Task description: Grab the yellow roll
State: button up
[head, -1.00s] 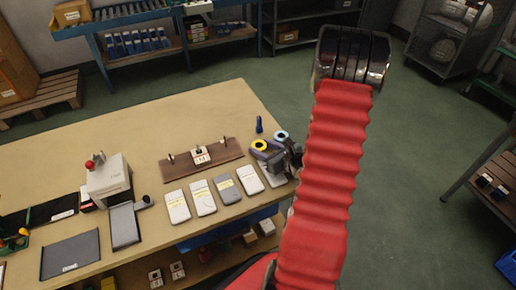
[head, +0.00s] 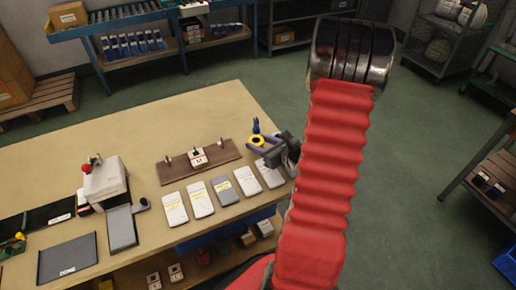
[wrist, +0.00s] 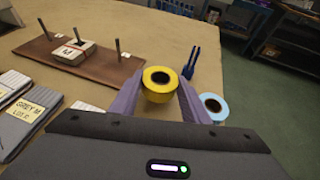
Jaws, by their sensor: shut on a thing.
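The yellow roll (wrist: 158,84) sits upright between my gripper's two purple fingers in the wrist view. In the head view the yellow roll (head: 257,141) is near the far right corner of the workbench. My gripper (wrist: 159,92) is shut on it, with a finger on each side. In the head view my gripper (head: 266,147) comes in from the right, its body partly hidden by my red arm sleeve. I cannot tell clearly whether the roll is clear of the table.
A light blue roll (wrist: 212,107) stands just right of my right finger. A dark blue tool (wrist: 191,63) is behind the yellow roll. A wooden peg board (head: 200,162) lies to the left, with several packs (head: 222,189) in front. The bench's right edge is close.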

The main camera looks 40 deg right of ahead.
aim_at(260, 143)
jog(key=shift+r, duration=3.4)
